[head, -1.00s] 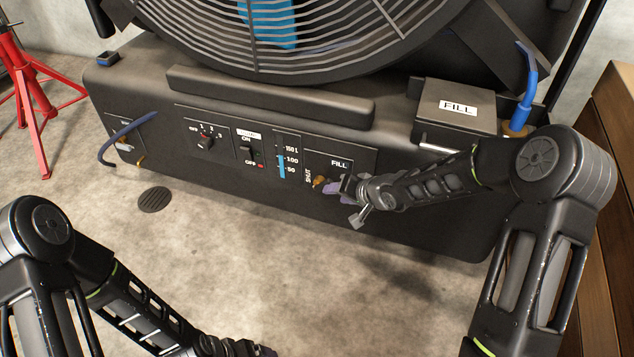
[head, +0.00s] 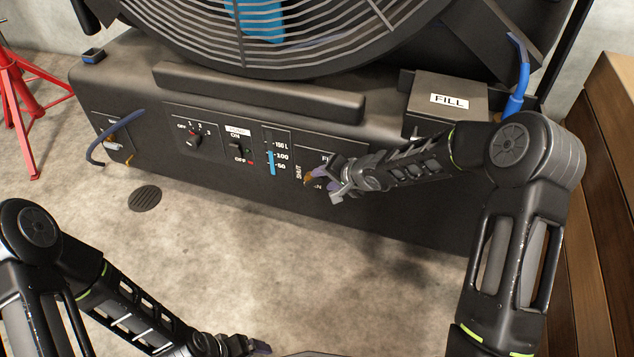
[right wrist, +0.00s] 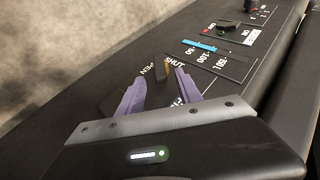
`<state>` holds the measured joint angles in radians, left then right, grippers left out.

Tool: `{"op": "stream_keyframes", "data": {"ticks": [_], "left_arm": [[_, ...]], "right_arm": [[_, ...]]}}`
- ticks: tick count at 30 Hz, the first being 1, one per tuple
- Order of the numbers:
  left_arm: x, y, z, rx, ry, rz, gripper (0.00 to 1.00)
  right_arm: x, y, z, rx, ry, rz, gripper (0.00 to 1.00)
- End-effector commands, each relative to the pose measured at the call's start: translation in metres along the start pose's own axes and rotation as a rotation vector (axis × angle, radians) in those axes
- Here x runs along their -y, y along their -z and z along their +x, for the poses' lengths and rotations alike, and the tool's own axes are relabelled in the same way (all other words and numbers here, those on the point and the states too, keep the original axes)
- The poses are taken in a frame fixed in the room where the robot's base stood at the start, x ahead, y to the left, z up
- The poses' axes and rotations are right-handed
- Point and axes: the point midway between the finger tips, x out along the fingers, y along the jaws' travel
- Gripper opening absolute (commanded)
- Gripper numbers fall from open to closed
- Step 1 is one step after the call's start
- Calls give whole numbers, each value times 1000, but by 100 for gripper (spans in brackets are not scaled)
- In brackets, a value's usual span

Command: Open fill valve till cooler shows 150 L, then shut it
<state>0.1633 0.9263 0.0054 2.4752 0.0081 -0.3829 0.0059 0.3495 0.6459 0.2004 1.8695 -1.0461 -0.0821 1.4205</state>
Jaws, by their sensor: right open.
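The fill valve's dark handle with an orange tip (right wrist: 167,66) sits between the fingers of my right gripper (right wrist: 160,75) in the right wrist view. Its orange tip lies close to the word SHUT. In the head view the orange part (head: 308,181) shows beside SHUT, and my right gripper (head: 321,180) partly hides the valve panel. The right gripper is open, its purple fingers either side of the handle; contact is unclear. The cooler's level gauge (head: 270,163) shows blue to slightly above the 100 mark, below 150 L. My left gripper (head: 255,347) is low, its jaws unclear.
A red stand (head: 35,90) is at left, wooden boards (head: 610,170) at right.

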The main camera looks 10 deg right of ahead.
Motion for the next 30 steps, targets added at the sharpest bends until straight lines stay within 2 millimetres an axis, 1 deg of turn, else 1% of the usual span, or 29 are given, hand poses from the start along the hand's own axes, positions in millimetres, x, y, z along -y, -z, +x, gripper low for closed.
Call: {"op": "stream_keyframes", "data": {"ticks": [1, 3, 9, 13, 20, 23, 30], "left_arm": [[3, 0, 8, -2, 0, 0, 85], [4, 1, 13, -4, 0, 0, 85], [7, 2, 22, -10, 0, -1, 85], [7, 2, 23, -12, 0, -1, 85], [7, 3, 23, -13, 0, -1, 85], [7, 2, 23, -12, 0, -1, 85], [7, 2, 23, -12, 0, -1, 85]], "right_arm": [[-3, -2, 12, 1, 1, -1, 42], [-2, -2, 24, 1, 2, -2, 42], [-1, -1, 49, 1, 0, -1, 42], [0, 0, 55, 0, 1, -1, 42], [0, 0, 55, 0, 1, -1, 42], [0, 0, 55, 0, 1, -1, 35], [0, 0, 55, 0, 1, 0, 16]]}}
